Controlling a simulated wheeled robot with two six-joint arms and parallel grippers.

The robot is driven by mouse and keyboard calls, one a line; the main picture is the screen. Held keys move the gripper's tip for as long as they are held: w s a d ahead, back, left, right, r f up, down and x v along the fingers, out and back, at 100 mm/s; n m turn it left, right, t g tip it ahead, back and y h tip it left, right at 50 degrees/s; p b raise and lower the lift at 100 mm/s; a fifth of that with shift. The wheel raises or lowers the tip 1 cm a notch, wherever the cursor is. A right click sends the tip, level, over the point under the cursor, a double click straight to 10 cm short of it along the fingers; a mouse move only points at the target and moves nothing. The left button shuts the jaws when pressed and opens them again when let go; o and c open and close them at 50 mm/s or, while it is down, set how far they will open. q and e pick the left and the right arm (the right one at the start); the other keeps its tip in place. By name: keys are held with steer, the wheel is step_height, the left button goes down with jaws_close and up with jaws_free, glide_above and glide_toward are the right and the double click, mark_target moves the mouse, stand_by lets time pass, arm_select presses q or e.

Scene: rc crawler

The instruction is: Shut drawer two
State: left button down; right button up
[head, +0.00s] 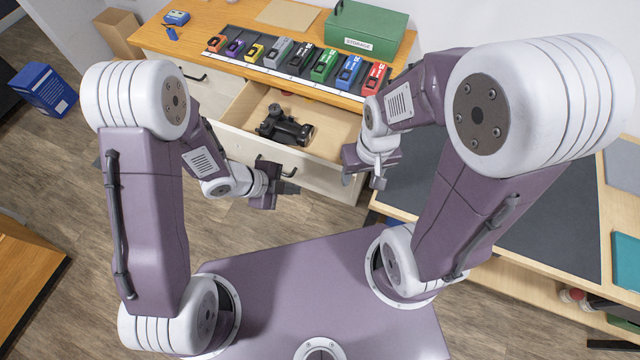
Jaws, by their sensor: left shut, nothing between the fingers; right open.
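A pale wooden drawer (335,127) stands pulled out from the wooden cabinet at the top middle. A black object (284,126), perhaps a small vehicle part, lies inside it. The drawer's front (315,172) faces me and carries a dark handle (275,168). I see no number on it. My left gripper (292,180) is shut and empty, close to the drawer front by the handle; I cannot tell whether it touches. My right gripper (362,182) is open and empty, near the drawer's right front corner.
Several coloured labelled boxes (323,65) stand in a row on the cabinet top (225,50), with a green storage box (368,28) behind them. A bench with a dark mat (560,215) is at the right. A blue box (43,90) stands on the floor at the left.

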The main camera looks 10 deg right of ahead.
arm_select(q)
glide_toward(327, 183)
steer(key=s+x, duration=0.1)
steer(key=x, duration=0.3)
steer(key=shift+w+d+f, duration=0.15)
steer(key=shift+w+f, duration=0.05)
steer(key=shift+w, duration=0.4)
arm_select(e)
steer(key=shift+r, duration=0.1)
arm_select(q)
steer(key=shift+d, duration=0.1)
arm_select(e)
steer(key=shift+s, duration=0.1)
